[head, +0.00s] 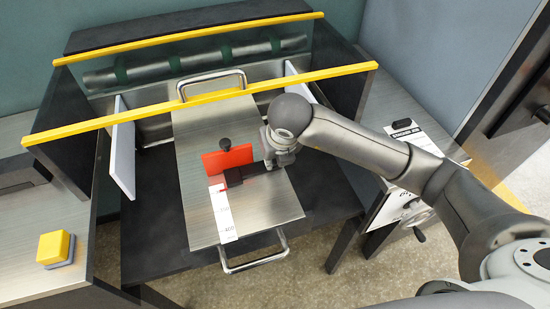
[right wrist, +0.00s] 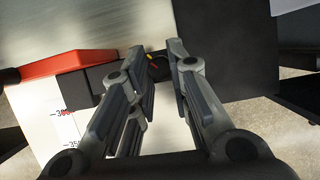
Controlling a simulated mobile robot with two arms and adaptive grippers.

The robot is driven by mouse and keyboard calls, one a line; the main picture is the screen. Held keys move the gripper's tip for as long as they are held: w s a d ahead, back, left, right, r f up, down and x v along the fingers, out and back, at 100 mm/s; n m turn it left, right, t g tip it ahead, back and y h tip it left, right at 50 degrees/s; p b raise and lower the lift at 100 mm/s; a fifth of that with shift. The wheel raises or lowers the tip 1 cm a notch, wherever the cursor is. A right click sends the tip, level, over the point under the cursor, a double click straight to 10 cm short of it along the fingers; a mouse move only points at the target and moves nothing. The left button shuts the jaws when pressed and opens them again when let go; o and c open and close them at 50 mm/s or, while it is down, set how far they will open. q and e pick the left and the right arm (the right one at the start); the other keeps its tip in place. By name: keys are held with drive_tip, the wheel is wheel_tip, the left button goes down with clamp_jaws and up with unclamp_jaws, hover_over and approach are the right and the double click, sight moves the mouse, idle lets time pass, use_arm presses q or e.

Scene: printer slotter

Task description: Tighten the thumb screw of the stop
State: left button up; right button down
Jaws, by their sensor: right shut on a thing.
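My right gripper (head: 277,157) is at the right end of this bar, pointing down. In the right wrist view the red plate (right wrist: 55,72) is at left. The two fingers (right wrist: 158,58) are close together around a small dark part with a yellow mark, the thumb screw (right wrist: 153,62), mostly hidden between them. My left gripper is not in view.
The white scale strip (head: 222,212) lies on the table, left of the gripper. A yellow rail (head: 200,108) crosses above the table behind the stop. Metal handles (head: 255,262) stick out at front and back. A yellow block (head: 53,247) sits on the left counter.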

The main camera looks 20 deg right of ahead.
drive_tip(key=shift+m, duration=0.7)
drive_tip(key=c, duration=1.3)
unclamp_jaws()
drive_tip(key=shift+c, duration=0.2)
drive_tip(key=shift+s+a+r, duration=0.1)
drive_tip(key=shift+s+r, duration=0.05)
drive_tip(key=shift+r, duration=0.3)
drive_tip(key=v, duration=1.1)
drive_tip(key=shift+a, duration=0.15)
